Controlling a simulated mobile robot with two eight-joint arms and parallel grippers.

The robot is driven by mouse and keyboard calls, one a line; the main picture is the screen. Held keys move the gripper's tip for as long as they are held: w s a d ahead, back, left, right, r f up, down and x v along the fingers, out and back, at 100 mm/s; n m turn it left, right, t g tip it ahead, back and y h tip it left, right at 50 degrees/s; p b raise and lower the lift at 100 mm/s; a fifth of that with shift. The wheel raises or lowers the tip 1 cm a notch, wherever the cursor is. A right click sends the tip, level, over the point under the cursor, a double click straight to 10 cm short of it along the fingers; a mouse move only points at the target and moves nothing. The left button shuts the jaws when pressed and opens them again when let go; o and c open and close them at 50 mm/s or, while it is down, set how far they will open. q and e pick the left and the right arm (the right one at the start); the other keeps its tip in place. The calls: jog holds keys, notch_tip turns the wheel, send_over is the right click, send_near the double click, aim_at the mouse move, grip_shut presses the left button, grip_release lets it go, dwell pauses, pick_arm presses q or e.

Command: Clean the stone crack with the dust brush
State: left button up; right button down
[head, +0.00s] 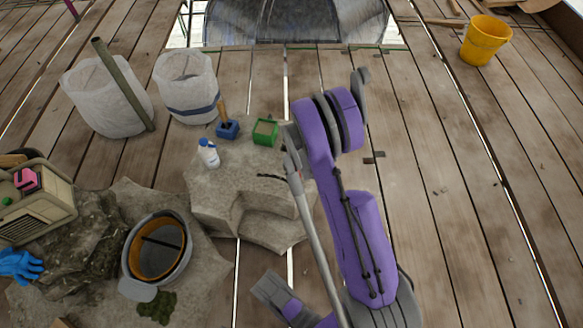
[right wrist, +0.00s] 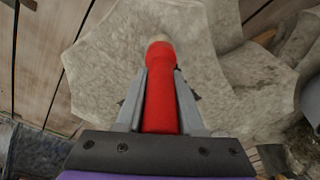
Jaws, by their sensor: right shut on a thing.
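In the right wrist view my right gripper (right wrist: 160,80) is shut on a red handle (right wrist: 160,95) with a pale tan far end. I take it for the dust brush; no bristles show clearly. The handle stands out over pale stone (right wrist: 105,65); I cannot tell whether it touches. In the head view a stone block (head: 215,190) with a stepped notch lies left of my purple right arm. A short dark line (head: 270,176) on its top may be the crack. My right gripper's tips and the red handle do not show clearly there. My left gripper is not identifiable.
On the block stand a white bottle (head: 208,154), a blue holder (head: 228,130) and a green box (head: 265,132). A bucket (head: 132,288) and a beige radio-like box (head: 38,208) are left. White bins (head: 185,85) stand behind.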

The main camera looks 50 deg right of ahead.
dwell(0.3)
jog(key=shift+r+p, duration=2.45)
jog(key=shift+r, duration=1.1)
